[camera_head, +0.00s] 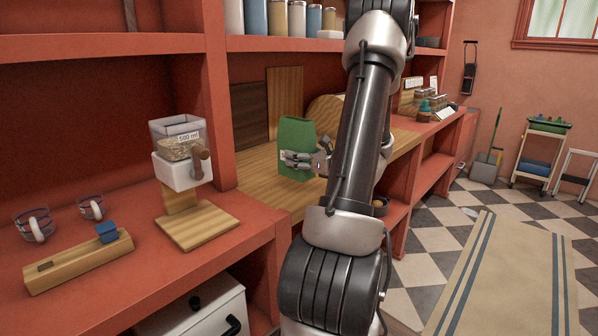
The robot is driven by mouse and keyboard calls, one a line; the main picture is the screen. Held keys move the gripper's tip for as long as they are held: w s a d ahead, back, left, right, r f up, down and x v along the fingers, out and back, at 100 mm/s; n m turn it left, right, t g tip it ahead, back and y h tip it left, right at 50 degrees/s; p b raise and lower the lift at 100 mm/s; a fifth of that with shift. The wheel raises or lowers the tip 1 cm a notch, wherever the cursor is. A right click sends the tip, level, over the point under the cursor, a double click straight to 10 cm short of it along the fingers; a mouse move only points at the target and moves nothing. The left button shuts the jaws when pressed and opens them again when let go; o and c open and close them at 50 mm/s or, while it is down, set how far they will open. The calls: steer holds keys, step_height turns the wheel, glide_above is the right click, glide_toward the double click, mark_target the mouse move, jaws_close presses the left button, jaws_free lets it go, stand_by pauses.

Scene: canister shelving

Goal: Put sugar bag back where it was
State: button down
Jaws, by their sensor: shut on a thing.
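The sugar bag (296,143) appears as a green, upright bag with a folded top, at the middle of the view. No lettering on it can be read. My gripper (298,158) is shut on the lower part of the bag, reaching it from the right. The bag is over the wooden counter board (262,178) in the red shelving. I cannot tell whether its base touches the board. My arm hides part of the counter to the right of the bag.
A dispenser (180,155) on a wooden stand is left of the bag. Wooden boards (285,100) lean behind it. Several canisters (297,18) stand on the upper shelf (285,43). Two glass cups (36,224) and a wooden block (78,262) are at lower left. Bare board lies before the bag.

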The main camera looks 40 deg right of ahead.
steer(key=shift+f, duration=2.2)
steer(key=shift+c, duration=2.4)
jaws_free()
steer(key=shift+f, duration=0.15)
